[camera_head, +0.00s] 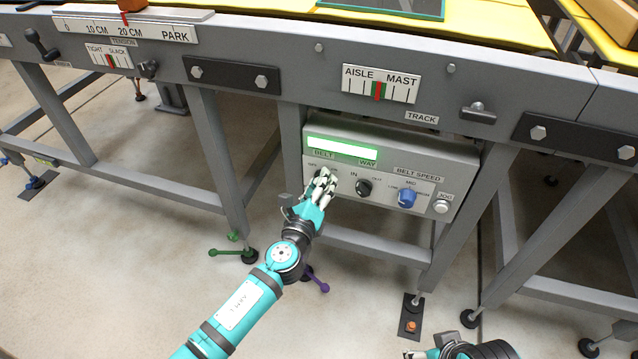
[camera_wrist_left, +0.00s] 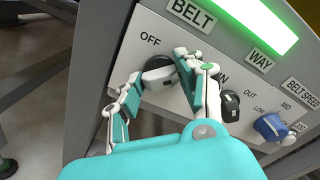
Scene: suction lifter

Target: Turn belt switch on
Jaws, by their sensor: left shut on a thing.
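The belt switch (camera_wrist_left: 158,74) is a dark knob with a grey face on the panel, beside the OFF label (camera_wrist_left: 150,40) and under the BELT label (camera_wrist_left: 191,14). My left gripper (camera_head: 323,178) is at the left end of the panel and covers most of the switch in the head view. In the left wrist view, its two fingers (camera_wrist_left: 157,77) are on either side of the knob, shut on it.
The control box (camera_head: 460,160) has a lit green display (camera_head: 342,147). Right of the switch are the black WAY knob (camera_head: 363,187), blue BELT SPEED knob (camera_head: 407,198) and white JOG button (camera_head: 441,206). The conveyor frame (camera_head: 300,55) overhangs the box; its legs stand on both sides.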

